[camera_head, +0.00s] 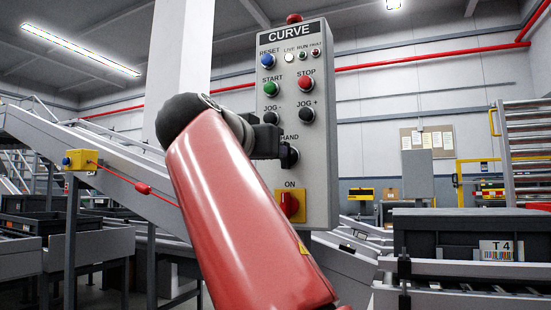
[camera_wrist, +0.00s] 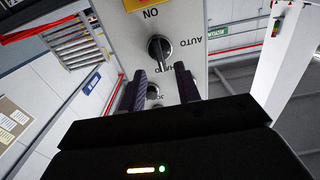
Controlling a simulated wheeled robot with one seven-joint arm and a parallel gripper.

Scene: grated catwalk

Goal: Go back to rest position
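The grey CURVE control panel (camera_head: 318,165) stands upright in front of me. My gripper (camera_wrist: 159,75) is open, its two dark fingers apart with nothing held between them. The panel face shows beyond the fingers in the wrist view, upside down. A black selector knob (camera_wrist: 160,48) by the AUTO label lies just past the fingertips; I cannot tell whether they touch it. In the head view my red arm reaches up to the panel, and the arm and gripper hide part of its left side around the HAND label. The red and yellow ON switch (camera_head: 290,205) is below.
Green START (camera_head: 271,89) and red STOP (camera_head: 305,84) buttons sit higher on the panel. A sloping conveyor (camera_head: 110,168) runs on the left. A dark crate labelled T4 (camera_head: 450,235) stands on a conveyor at right. A white column (camera_head: 180,55) rises behind my arm.

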